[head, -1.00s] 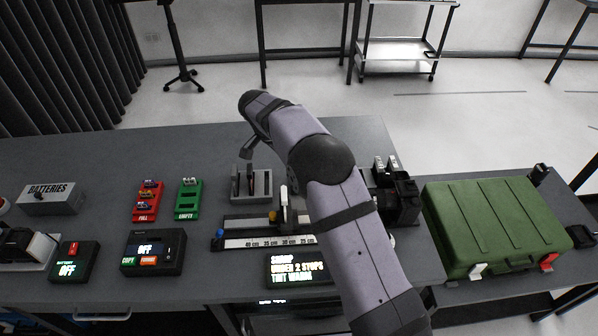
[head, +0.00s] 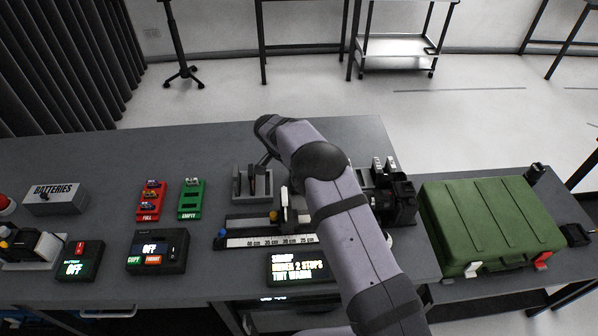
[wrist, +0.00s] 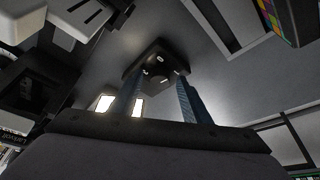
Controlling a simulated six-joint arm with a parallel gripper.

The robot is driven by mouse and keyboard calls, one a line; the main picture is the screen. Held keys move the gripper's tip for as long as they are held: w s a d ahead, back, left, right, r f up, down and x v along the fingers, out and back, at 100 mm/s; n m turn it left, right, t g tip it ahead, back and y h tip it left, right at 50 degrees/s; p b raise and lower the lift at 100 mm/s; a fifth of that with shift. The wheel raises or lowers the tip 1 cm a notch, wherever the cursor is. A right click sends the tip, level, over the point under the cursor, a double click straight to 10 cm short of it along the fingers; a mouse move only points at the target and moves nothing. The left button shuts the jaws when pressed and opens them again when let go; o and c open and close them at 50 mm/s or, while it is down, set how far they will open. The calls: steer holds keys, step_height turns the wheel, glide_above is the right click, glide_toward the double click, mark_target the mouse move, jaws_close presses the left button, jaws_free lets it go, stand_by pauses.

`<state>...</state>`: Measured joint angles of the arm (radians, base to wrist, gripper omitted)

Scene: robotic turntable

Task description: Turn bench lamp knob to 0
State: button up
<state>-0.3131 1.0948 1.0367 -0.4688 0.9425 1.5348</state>
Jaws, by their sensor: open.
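In the wrist view, a small black block (wrist: 154,66) with several pale marks lies ahead of my fingers. It may be the lamp's knob unit, but its setting cannot be read. My gripper (wrist: 157,92) is open, with its two blue-grey fingers on either side of the view below the block. Nothing shows held between them. Two bright, lit panels (wrist: 105,103) show beside the left finger. In the head view, the wrist end of my arm is over the back of the bench, close to a grey slotted rack. My arm hides part of the bench, and I cannot pick out the bench lamp there.
The grey rack (head: 241,196), a ruled rail (head: 262,240) and a text display (head: 292,264) stand near my arm. A black camera (head: 398,204) is to its right, then a green case (head: 490,222). The bench's back left is clear.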

steer(key=c, duration=1)
steer(key=n+b, duration=0.2)
steer(key=b, duration=0.1)
steer(key=shift+s+f+n+t+y, duration=0.1)
steer(key=shift+f+n+t+y, duration=0.2)
steer(key=shift+y, duration=0.1)
steer(key=shift+c, duration=0.2)
steer(key=shift+d+r+n+t+y+b, duration=0.15)
steer(key=shift+n+t+b, duration=0.1)
steer(key=shift+n, duration=0.3)
steer(key=shift+r+n+t+y+b, duration=0.15)
steer(key=shift+n+b, duration=0.1)
steer(key=shift+n, duration=0.3)
steer(key=o, duration=1)
steer(key=shift+o, duration=0.2)
steer(key=shift+r, duration=0.1)
steer(key=b+v, duration=0.2)
steer(key=v, duration=0.5)
